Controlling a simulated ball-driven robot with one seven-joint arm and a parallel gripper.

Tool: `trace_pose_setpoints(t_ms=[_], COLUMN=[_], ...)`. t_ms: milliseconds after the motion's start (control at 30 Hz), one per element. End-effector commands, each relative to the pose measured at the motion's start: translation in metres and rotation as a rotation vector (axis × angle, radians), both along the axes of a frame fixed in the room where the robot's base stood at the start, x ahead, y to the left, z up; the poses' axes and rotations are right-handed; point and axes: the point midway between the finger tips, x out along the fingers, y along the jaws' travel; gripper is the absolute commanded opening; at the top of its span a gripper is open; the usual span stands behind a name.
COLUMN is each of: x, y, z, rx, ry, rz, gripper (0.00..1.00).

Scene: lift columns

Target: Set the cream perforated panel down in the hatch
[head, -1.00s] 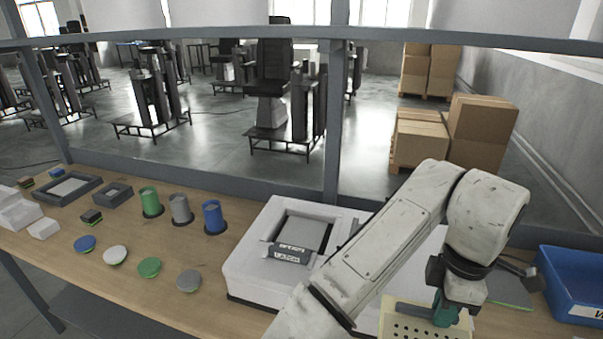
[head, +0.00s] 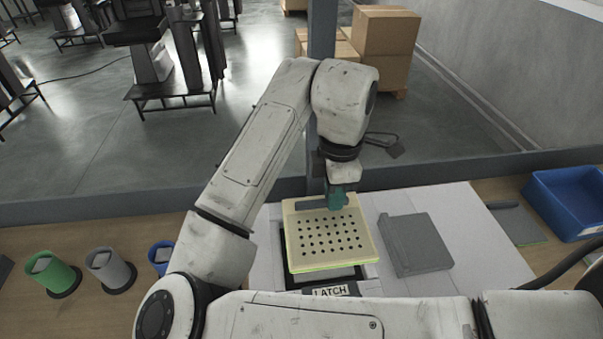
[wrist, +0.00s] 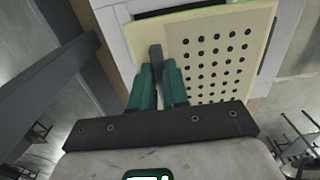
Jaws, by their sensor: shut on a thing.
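The cream perforated panel (head: 333,236) has rows of dark holes, a green lower edge and a grey bar along one side. My gripper (head: 337,198) is shut on it at its far edge; the wrist view shows the teal fingers (wrist: 158,72) closed around the grey bar (wrist: 156,56), with the cream panel face (wrist: 220,48) beside them. The panel is over the hatch (head: 345,274) and hides most of it. I cannot tell how large the gap beneath the panel is.
A grey flat plate (head: 418,244) lies on the white surface right of the panel. A blue bin (head: 568,205) stands at the far right. Green (head: 52,273), grey (head: 110,268) and blue (head: 161,257) cups stand left. My arm crosses the near side.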

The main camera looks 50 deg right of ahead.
Motion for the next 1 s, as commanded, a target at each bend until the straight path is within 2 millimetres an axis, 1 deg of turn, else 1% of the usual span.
trace_pose_setpoints(t_ms=[167,367,1000], x=[0.000,0.000,0.000], y=[0.000,0.000,0.000], z=[-0.001,-0.008,-0.050], rx=[0.000,0.000,-0.001], ry=[0.000,0.000,0.002], rz=[0.000,-0.001,0.000], gripper=[0.00,0.00,0.00])
